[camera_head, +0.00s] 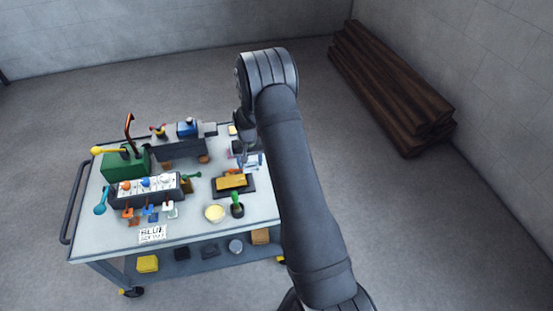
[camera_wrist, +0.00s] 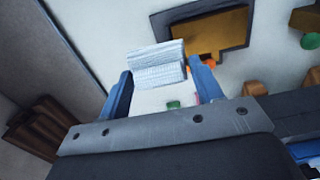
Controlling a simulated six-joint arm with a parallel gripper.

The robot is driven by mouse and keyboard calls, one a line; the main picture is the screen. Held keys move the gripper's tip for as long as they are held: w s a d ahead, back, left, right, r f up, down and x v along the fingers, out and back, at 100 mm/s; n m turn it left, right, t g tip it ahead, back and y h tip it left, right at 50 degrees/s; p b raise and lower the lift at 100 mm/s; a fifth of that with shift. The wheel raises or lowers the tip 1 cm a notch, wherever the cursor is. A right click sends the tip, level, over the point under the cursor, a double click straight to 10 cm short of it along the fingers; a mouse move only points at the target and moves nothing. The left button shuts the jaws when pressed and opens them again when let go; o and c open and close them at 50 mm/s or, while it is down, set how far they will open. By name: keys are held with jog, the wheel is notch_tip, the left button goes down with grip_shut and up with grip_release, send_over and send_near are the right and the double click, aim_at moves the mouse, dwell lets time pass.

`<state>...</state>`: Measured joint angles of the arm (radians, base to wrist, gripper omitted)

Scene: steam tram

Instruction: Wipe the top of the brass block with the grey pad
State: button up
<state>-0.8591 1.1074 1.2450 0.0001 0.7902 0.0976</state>
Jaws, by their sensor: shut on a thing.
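The brass block (camera_head: 231,182) is a yellow-gold slab lying on a dark tray (camera_head: 219,193) on the cart top. It also shows in the wrist view (camera_wrist: 222,35), at the upper right. The light grey, ribbed pad (camera_wrist: 157,66) is between the blue fingers of my gripper (camera_wrist: 161,72), which is shut on it. The pad appears beside the block's tray in the wrist view, not over the block. In the head view my gripper (camera_head: 248,158) is just beyond the block, partly hidden by my arm. The pad's height above the cart top is unclear.
Timbers (camera_head: 390,88) lie on the floor.

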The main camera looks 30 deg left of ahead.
aim_at(238, 182)
jog(key=shift+s+a+f, duration=0.15)
jog(key=shift+s+a, duration=0.35)
jog(key=shift+a, duration=0.2)
jog(key=shift+f, duration=3.4)
jog(key=shift+s+a+f, duration=0.6)
jog(key=shift+c, duration=0.5)
jog(key=shift+s+a, duration=0.8)
jog(key=shift+w+d, duration=1.3)
jog(key=shift+w+d+r, duration=0.1)
jog(key=shift+w+d, duration=0.05)
jog(key=shift+r, duration=4)
